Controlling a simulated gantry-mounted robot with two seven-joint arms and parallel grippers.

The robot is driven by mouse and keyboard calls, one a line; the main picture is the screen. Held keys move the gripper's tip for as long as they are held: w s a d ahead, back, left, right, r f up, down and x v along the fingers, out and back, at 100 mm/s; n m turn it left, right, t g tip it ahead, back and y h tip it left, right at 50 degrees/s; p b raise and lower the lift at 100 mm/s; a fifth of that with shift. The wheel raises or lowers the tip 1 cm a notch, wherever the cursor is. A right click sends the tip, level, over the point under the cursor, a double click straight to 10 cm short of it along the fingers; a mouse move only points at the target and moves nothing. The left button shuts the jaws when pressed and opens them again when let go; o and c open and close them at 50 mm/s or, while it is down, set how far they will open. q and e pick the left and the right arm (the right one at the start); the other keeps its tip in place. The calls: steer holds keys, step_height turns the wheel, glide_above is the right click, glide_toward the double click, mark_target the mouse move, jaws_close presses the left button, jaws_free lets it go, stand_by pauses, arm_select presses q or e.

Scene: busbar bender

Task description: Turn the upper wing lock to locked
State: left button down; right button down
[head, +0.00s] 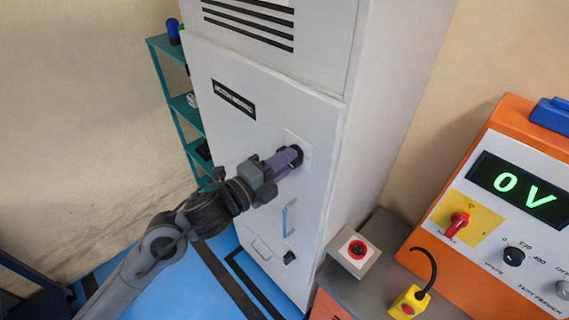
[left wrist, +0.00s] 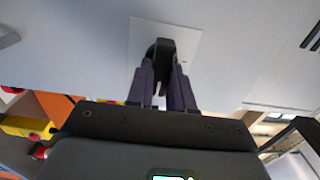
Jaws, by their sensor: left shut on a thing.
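The upper wing lock (head: 297,154) is a black knob on a pale square plate on the grey cabinet door (head: 230,125). My left gripper (head: 285,162) reaches it from the front left, its purple fingers closed around the knob. In the left wrist view the black wing lock (left wrist: 160,50) sits between the two fingers of the left gripper (left wrist: 161,80), in front of its plate (left wrist: 190,40). The fingers hide part of the knob, and I cannot tell its exact turn. A lower black lock (head: 289,257) sits further down the door. My right gripper is not in view.
A blue door handle (head: 286,218) lies between the two locks. To the right, a grey bench holds a red button box (head: 358,250), a yellow device (head: 409,302) and an orange panel (head: 500,190) reading 0 V. A teal shelf (head: 180,105) stands behind the cabinet at left.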

arm_select(q)
steer(key=shift+f, duration=0.1)
steer(key=c, duration=1)
jaws_free()
steer(key=shift+d, duration=0.1)
steer(key=b+v, duration=0.1)
steer(key=v, duration=0.9)
steer(key=shift+s+a, duration=0.2)
steer(key=shift+a, duration=0.15)
